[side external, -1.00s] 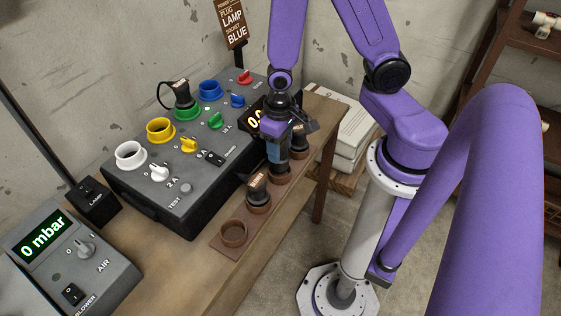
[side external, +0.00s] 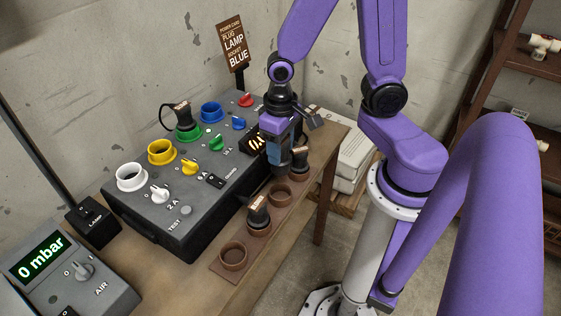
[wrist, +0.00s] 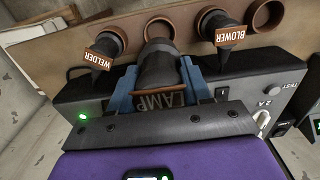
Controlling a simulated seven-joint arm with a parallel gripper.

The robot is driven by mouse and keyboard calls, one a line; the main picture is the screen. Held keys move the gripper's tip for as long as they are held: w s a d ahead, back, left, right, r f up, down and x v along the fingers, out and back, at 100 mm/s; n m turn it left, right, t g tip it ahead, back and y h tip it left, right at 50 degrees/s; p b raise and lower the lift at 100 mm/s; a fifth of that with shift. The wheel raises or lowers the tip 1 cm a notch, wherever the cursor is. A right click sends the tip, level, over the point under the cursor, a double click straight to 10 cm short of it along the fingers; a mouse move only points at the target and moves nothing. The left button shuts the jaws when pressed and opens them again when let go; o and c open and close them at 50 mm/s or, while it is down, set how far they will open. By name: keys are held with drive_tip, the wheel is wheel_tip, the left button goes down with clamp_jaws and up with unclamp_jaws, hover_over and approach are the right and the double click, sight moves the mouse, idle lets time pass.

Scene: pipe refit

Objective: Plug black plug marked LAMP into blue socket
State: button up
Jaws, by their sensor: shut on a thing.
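My gripper (side external: 279,158) is shut on the black LAMP plug (wrist: 158,68), with its blue fingers on either side. In the wrist view the brown LAMP tag faces the camera. The plug is above an empty ring (side external: 280,195) of the rack, apart from it. In the side view the fingers mostly hide the plug. The blue socket (side external: 211,112) is at the far end of the socket row on the grey panel (side external: 150,208). It looks empty and lies left of and beyond my gripper.
A black plug (side external: 183,118) with a cord stands in the green socket. Yellow (side external: 161,152) and white (side external: 131,177) sockets are empty. WELDER (wrist: 105,45) and BLOWER (wrist: 222,35) plugs stand in rack rings beside mine. Coloured knobs stick up from the panel. A sign (side external: 232,45) stands behind.

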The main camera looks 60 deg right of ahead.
drive_tip(key=r, duration=1)
drive_tip(key=shift+w+r, duration=0.3)
drive_tip(key=shift+r, duration=0.1)
drive_tip(key=w+d+r+m, duration=0.1)
drive_tip(key=w+d+m, duration=0.15)
drive_tip(key=w, duration=1.05)
drive_tip(key=w+d+m, duration=0.1)
drive_tip(key=w+d, duration=0.3)
drive_tip(key=w, duration=1)
drive_tip(key=w+d+f, duration=0.3)
drive_tip(key=d+f, duration=0.1)
drive_tip(key=f, duration=0.5)
drive_tip(key=shift+w+f, duration=0.2)
drive_tip(key=shift+m, duration=0.25)
drive_tip(key=shift+f, duration=2.05)
idle(0.5)
